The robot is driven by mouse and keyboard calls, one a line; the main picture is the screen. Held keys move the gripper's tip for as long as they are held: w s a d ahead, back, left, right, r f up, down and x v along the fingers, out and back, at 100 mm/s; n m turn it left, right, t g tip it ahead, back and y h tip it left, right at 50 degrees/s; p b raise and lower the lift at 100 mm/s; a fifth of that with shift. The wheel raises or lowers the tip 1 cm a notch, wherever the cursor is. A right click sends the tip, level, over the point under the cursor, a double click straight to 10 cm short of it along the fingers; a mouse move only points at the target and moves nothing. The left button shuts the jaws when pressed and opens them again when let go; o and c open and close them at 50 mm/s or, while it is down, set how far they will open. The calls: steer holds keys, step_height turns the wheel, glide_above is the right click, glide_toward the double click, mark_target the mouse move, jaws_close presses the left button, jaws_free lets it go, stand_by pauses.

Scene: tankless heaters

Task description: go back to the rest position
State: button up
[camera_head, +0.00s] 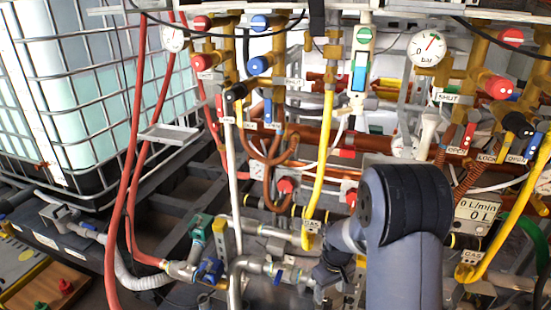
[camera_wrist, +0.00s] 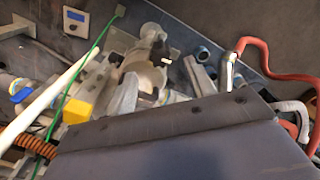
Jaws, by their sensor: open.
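My arm (camera_head: 405,235) rises at the lower right of the middle in the head view, with its dark joint bent toward the pipes. Its wrist end (camera_head: 335,262) is low, among the pipes and valves, and is partly hidden. In the wrist view, my gripper (camera_wrist: 160,88) shows two pale grey fingers standing apart, beyond the dark housing that fills the bottom. I see nothing held between them. Pipe fittings lie close behind the fingers; whether they touch cannot be told.
Gauges (camera_head: 428,48), red and blue valve handles and hoses crowd the panel around my arm. A yellow hose (camera_head: 321,150) hangs left of it. A flow meter box (camera_head: 480,213) is on the right. A caged tank (camera_head: 75,100) stands at the left. A red hose (camera_wrist: 262,62) runs right in the wrist view.

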mark_target(327, 301)
step_height(327, 301, up, 4)
step_height(327, 301, down, 11)
steer(key=b, duration=0.2)
steer(key=shift+r+b, duration=0.1)
steer(key=shift+b, duration=0.25)
steer(key=shift+f, duration=0.25)
steer(key=m, duration=0.5)
steer(key=shift+r+b, duration=0.1)
steer(key=shift+b, duration=0.25)
steer(key=m+b, duration=0.1)
steer(key=m, duration=0.4)
steer(key=shift+a, duration=0.1)
steer(key=m+b, duration=0.1)
steer(key=m, duration=0.3)
steer(key=shift+m, duration=0.4)
steer(key=m+b, duration=0.2)
steer(key=m, duration=0.2)
steer(key=shift+m, duration=0.3)
steer(key=shift+r, duration=0.5)
